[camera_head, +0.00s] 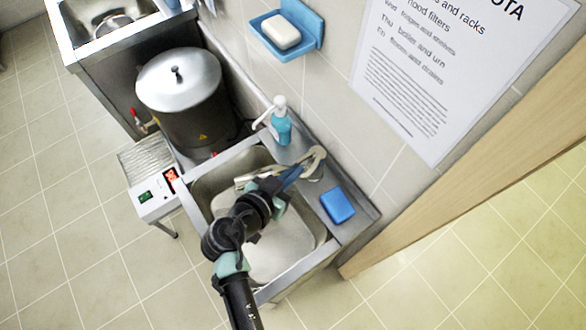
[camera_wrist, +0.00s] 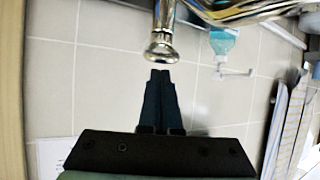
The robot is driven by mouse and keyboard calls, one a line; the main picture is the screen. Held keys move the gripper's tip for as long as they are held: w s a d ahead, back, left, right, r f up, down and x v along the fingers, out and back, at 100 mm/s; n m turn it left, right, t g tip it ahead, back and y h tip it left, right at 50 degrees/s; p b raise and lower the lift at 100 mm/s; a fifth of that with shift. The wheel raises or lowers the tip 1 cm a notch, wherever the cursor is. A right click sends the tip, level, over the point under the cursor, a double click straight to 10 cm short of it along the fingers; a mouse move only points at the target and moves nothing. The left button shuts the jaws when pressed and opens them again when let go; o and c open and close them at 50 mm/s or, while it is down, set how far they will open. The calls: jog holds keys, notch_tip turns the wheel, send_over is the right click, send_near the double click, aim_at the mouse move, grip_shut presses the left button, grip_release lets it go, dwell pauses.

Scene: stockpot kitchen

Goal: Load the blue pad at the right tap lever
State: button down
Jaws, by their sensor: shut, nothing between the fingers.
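The blue pad (camera_head: 337,205) lies flat on the steel ledge at the right end of the sink, apart from my gripper. My gripper (camera_head: 298,172) is at the tap (camera_head: 316,157) behind the basin, to the left of the pad. In the wrist view my gripper (camera_wrist: 160,73) has its dark fingers together with nothing between them. A chrome tap part with a rounded end (camera_wrist: 160,48) is just beyond the fingertips; I cannot tell whether they touch. The pad does not show in the wrist view. My arm hides part of the basin and tap.
A soap bottle (camera_head: 281,127) stands left of the tap; it also shows in the wrist view (camera_wrist: 222,42). A blue soap dish (camera_head: 312,42) with white soap is on the wall. A lidded stockpot (camera_head: 180,80) stands left of the sink (camera_head: 290,245). The wall is close behind the tap.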

jog(key=shift+f, duration=0.1)
jog(key=b, duration=0.1)
jog(key=f+b, duration=0.1)
jog(key=shift+s+a+f+b, duration=0.2)
jog(key=shift+s+b, duration=0.1)
jog(key=shift+b, duration=0.1)
